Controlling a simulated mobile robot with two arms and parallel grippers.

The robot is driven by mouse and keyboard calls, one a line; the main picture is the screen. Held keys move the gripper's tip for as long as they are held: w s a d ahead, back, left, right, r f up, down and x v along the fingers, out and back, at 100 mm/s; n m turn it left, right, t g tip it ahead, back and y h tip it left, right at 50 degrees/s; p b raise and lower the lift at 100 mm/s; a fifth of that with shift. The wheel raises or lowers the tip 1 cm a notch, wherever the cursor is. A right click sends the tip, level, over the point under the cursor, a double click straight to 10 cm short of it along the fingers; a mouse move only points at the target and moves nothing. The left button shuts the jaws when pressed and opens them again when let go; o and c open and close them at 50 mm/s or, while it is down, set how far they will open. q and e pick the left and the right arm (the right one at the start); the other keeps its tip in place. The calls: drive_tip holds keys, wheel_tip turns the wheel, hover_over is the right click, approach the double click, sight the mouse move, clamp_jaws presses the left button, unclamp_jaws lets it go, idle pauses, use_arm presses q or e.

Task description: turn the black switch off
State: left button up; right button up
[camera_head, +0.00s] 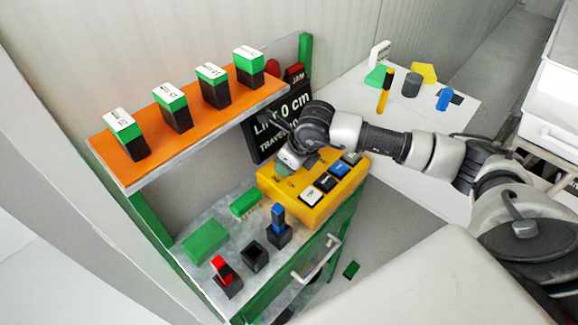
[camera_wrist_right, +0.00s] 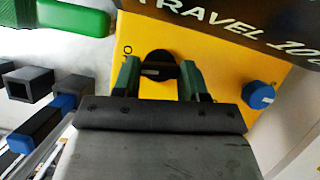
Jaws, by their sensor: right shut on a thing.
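The black switch (camera_wrist_right: 158,63) is a round dark knob on the yellow panel, and it shows in the right wrist view with a light mark on its face. My right gripper (camera_wrist_right: 158,72) has its two green-grey fingers on either side of the knob and is shut on it. In the head view, my right gripper (camera_head: 284,168) is over the back left part of the yellow box (camera_head: 290,205), and the arm hides the knob there. Small lettering beside the knob is partly hidden by a finger. My left gripper is not in view.
A blue knob (camera_wrist_right: 258,95) sits on the same panel. A black sign (camera_head: 283,120) stands behind the box. An orange shelf (camera_head: 190,120) bears several green-and-black blocks. Black sockets, a blue handle (camera_head: 278,222) and a red handle (camera_head: 221,269) stand in front of the box.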

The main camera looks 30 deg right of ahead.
drive_tip(key=shift+m+h+b, duration=0.4)
drive_tip(key=shift+m+b, duration=0.2)
drive_tip(key=shift+m, duration=0.3)
drive_tip(key=shift+r, duration=0.1)
drive_tip(key=o, duration=0.6)
drive_tip(key=shift+o, duration=0.2)
drive_tip(key=a+b+v, duration=0.1)
drive_tip(key=v, duration=0.6)
drive_tip(key=shift+s+d+r+b, duration=0.15)
drive_tip(key=shift+d+r+b, duration=0.05)
drive_tip(key=shift+d+b, duration=0.25)
drive_tip(key=shift+f, duration=0.1)
